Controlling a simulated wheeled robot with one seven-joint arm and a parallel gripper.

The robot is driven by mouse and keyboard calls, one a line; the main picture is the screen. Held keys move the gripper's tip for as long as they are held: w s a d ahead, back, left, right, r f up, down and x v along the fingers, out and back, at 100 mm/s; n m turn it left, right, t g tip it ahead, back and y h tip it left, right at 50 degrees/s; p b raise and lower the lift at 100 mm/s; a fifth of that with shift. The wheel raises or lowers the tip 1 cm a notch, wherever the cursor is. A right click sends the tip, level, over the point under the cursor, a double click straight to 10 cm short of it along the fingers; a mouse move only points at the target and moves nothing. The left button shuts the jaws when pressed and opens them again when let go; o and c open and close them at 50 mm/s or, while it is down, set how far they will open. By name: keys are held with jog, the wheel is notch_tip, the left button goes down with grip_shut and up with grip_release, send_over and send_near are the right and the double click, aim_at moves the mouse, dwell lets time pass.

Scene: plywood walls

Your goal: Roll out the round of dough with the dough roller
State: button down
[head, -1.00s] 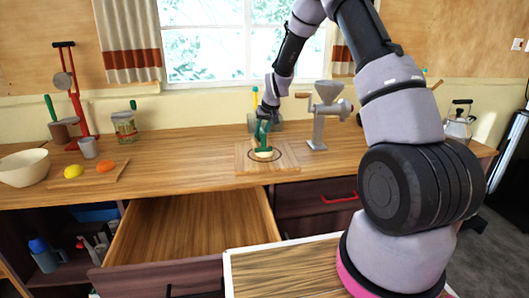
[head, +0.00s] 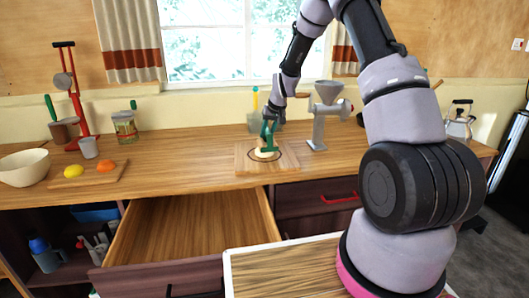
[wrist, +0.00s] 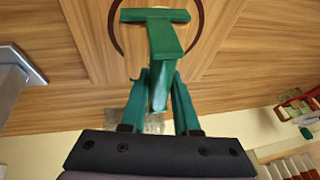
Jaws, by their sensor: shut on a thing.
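The green dough roller (head: 268,143) is in my gripper (head: 269,124), its head low over the dough. In the wrist view, my gripper (wrist: 161,102) has its two green fingers shut on the handle of the roller (wrist: 160,38), and the crosswise head points away from the wrist. The pale round of dough (head: 262,155) lies inside a dark ring on the wooden board (head: 245,168), partly covered by the roller. I cannot tell whether the roller touches it. The dough does not show clearly in the wrist view.
A grey grinder (head: 319,125) stands close to the right of the board. A small board (head: 95,181) with a lemon and an orange item lies left, near a cream bowl (head: 25,168). An open drawer (head: 190,230) juts out below. The counter between the boards is clear.

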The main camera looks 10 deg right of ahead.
jog(key=shift+a, duration=0.15)
jog(key=shift+a+f, duration=0.15)
jog(key=shift+a, duration=1)
jog(key=shift+d, duration=1.5)
jog(key=shift+a, duration=0.1)
